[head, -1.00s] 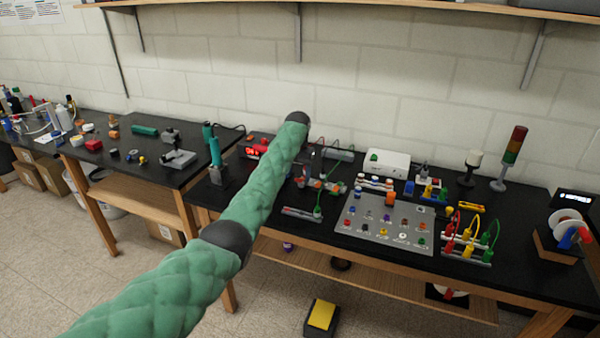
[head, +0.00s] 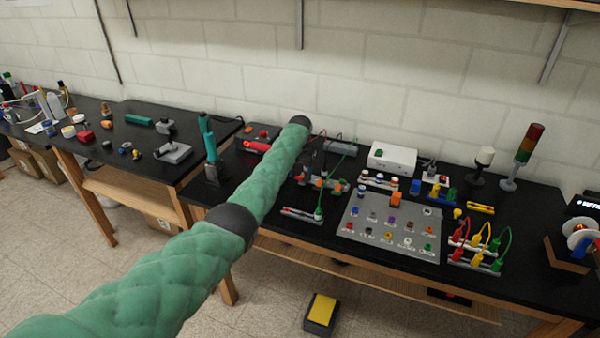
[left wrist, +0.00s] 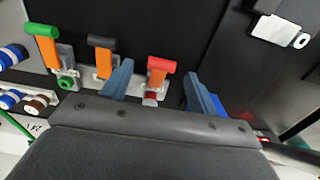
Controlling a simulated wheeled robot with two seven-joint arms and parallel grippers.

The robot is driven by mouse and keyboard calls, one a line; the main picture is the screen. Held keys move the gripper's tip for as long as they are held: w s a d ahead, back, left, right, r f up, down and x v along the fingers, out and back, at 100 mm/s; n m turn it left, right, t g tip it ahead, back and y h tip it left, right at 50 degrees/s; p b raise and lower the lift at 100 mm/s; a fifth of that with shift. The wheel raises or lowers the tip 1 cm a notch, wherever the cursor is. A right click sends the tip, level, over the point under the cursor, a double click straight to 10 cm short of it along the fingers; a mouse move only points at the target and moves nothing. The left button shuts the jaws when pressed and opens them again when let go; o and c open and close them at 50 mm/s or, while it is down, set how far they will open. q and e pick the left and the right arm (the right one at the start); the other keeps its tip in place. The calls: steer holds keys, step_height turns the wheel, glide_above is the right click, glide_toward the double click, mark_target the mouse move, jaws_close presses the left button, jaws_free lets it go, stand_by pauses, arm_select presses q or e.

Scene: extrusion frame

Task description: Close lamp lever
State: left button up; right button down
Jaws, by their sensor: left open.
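In the left wrist view, several small toggle levers with orange arms stand in a row: one with a green handle (left wrist: 45,30), one with a black handle (left wrist: 102,42) and one with a red handle (left wrist: 161,64). I cannot tell which one is the lamp lever. My left gripper (left wrist: 158,72) is open, its two blue fingers on either side of the red-handled lever; contact is not clear. In the head view the lever group (head: 325,185) is small and partly hidden by my green-sleeved left arm. My right gripper is not in view.
A grey panel (head: 376,243) with coloured buttons lies right of the levers. A white box (head: 391,158) stands behind. A stack light (head: 528,145) and cable plugs (head: 478,245) are at the right. A green-handled tool in a stand (head: 211,160) is left of my arm.

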arm_select(q)
steer(key=shift+s+f, duration=0.15)
steer(key=shift+f, duration=0.5)
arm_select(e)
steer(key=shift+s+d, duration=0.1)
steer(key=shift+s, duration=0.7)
arm_select(q)
steer(key=shift+c, duration=0.5)
